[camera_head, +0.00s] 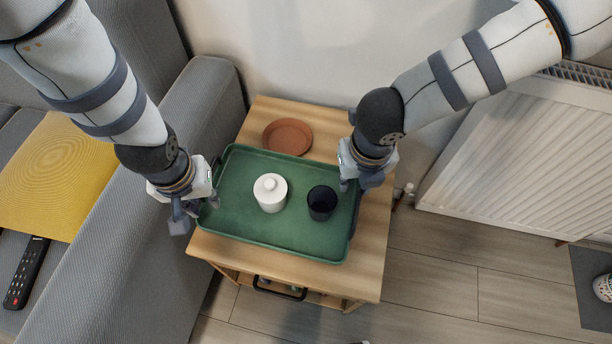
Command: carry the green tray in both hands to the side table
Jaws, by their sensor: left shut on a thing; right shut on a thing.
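The green tray (272,232) is over the wooden side table (372,262), turned slightly to it. I cannot tell whether it rests on the top or hovers just above. A white lidded jar (270,192) and a black cup (321,202) stand upright on the tray. My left gripper (196,207) is shut on the tray's left edge. My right gripper (350,183) is shut on the tray's right edge; its fingers are partly hidden by the wrist.
A terracotta saucer (287,136) lies on the table behind the tray. A grey sofa (185,130) with a yellow cushion (55,175) and a remote (27,272) stands close on the left. A white radiator (520,160) is at the right.

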